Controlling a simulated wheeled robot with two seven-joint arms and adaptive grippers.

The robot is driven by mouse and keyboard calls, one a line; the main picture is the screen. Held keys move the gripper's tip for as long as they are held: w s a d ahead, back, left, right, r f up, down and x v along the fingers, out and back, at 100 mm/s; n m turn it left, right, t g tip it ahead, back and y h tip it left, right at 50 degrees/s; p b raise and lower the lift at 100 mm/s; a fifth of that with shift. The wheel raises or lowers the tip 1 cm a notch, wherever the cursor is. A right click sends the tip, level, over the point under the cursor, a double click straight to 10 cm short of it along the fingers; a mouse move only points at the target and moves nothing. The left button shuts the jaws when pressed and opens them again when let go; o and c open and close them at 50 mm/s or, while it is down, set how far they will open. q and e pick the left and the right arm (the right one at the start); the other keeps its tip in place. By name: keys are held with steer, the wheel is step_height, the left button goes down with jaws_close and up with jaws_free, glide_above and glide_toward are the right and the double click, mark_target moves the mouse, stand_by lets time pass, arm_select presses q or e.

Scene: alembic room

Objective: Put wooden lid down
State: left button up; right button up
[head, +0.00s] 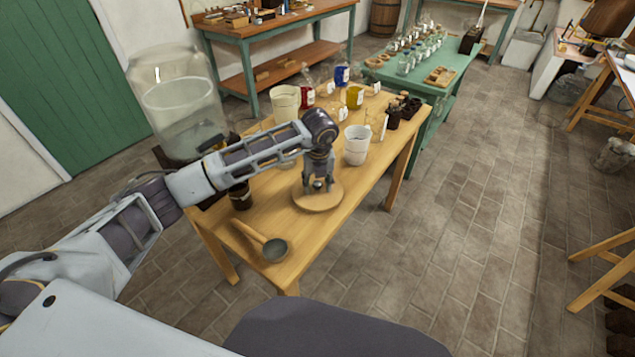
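The wooden lid (318,199) is a round, light brown disc with a small knob at its centre. It is low over the front part of the wooden table (285,262); I cannot tell whether it touches the tabletop. My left gripper (318,186) points straight down over the lid's middle, with its fingers around the knob. The fingers look closed on the knob, which they partly hide. My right gripper is not in view.
A ladle (275,249) lies at the table's near end. A white cup (356,146) stands behind the lid, with dark bottles (393,118) and coloured jars farther back. A large glass jar (183,110) stands at the left.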

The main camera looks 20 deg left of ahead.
mark_target(318, 194)
arm_select(q)
steer(key=shift+r, duration=0.1)
step_height(318, 194, up, 12)
steer(key=s, duration=0.1)
steer(key=shift+s+d, duration=0.3)
steer(key=shift+d, duration=0.1)
stand_by(0.5)
stand_by(0.5)
